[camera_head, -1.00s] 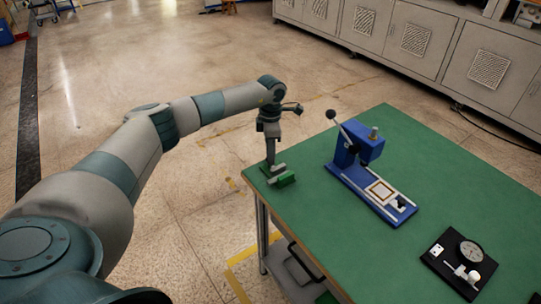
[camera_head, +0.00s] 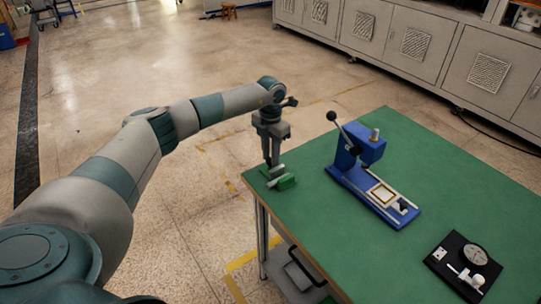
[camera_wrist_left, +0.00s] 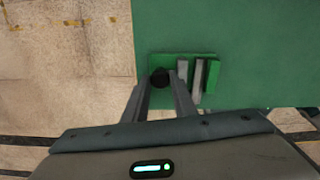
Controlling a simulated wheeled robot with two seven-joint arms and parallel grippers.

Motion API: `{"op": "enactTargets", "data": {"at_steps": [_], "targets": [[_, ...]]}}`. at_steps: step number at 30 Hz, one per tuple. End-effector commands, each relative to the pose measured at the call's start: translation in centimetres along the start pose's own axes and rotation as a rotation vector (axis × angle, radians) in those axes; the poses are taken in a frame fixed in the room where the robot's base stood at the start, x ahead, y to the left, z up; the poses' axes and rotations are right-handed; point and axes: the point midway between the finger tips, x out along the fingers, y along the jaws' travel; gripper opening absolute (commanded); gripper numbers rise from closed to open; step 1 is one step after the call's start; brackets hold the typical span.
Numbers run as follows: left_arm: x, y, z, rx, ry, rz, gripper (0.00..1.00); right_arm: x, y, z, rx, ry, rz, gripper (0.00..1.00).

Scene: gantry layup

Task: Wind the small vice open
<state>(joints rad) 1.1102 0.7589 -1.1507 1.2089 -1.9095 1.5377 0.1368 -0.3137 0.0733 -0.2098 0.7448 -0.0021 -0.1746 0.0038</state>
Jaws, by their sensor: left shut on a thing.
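The small vice (camera_head: 287,182) sits at the left corner of the green table, with a green body and grey jaw parts. In the left wrist view the vice (camera_wrist_left: 212,75) shows two grey bars beside a green block, with a narrow gap between the bars. My left gripper (camera_head: 270,164) points down at the vice's left end. In the wrist view its fingertips (camera_wrist_left: 161,80) are shut on a round black knob (camera_wrist_left: 159,76) at that end. The fingers partly hide the knob and the vice's near edge. My right gripper is in neither view.
A blue press (camera_head: 362,180) with a black-knobbed lever stands right of the vice. A dial gauge on a black base (camera_head: 463,265) lies near the front right. The green table top (camera_head: 330,240) is clear between them. Grey cabinets (camera_head: 400,45) stand behind.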

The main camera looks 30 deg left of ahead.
Motion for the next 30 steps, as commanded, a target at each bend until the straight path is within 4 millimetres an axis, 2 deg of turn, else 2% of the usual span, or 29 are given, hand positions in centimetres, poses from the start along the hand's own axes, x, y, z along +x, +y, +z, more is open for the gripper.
{"op": "enactTargets", "data": {"at_steps": [10,11,12,13,30], "targets": [[-0.17,0.09,0.09,-0.003,-0.003,0.001,0.02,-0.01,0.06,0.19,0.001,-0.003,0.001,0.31],[-0.17,0.09,0.09,-0.003,-0.003,0.001,0.32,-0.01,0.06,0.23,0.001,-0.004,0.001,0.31],[-0.17,0.09,0.09,-0.002,-0.003,0.001,0.41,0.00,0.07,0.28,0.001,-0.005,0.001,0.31],[-0.16,0.06,0.09,-0.002,-0.003,0.001,0.43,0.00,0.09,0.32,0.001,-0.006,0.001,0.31],[-0.05,0.01,0.02,0.022,-0.001,0.000,0.43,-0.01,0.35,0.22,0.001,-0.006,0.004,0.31]]}}
